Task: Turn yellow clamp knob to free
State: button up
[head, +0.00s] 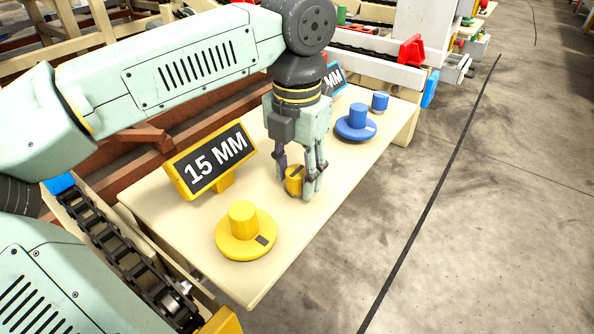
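A small yellow knob (294,180) with a dark mark on top stands on the cream bench top. My gripper (299,181) points down over it, with its fingers on either side of the knob. The fingers hide part of the knob, and I cannot tell whether they press on it. A larger yellow knob on a round yellow disc (232,247) stands nearer the front, apart from my gripper. The disc has a dark mark at its right front. I cannot tell from the picture which of the two yellow knobs is the clamp knob.
A yellow-framed "15 MM" sign (212,160) stands left of my gripper. Beyond it are a blue knob on a disc (356,128), a small blue knob (380,101) and a blue-framed sign (334,78). The bench top (165,205) is otherwise clear; open floor lies right.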

aim_at(298, 172)
jog(key=shift+o, duration=0.9)
notch_tip(298, 172, up, 12)
jog(key=shift+d, duration=0.1)
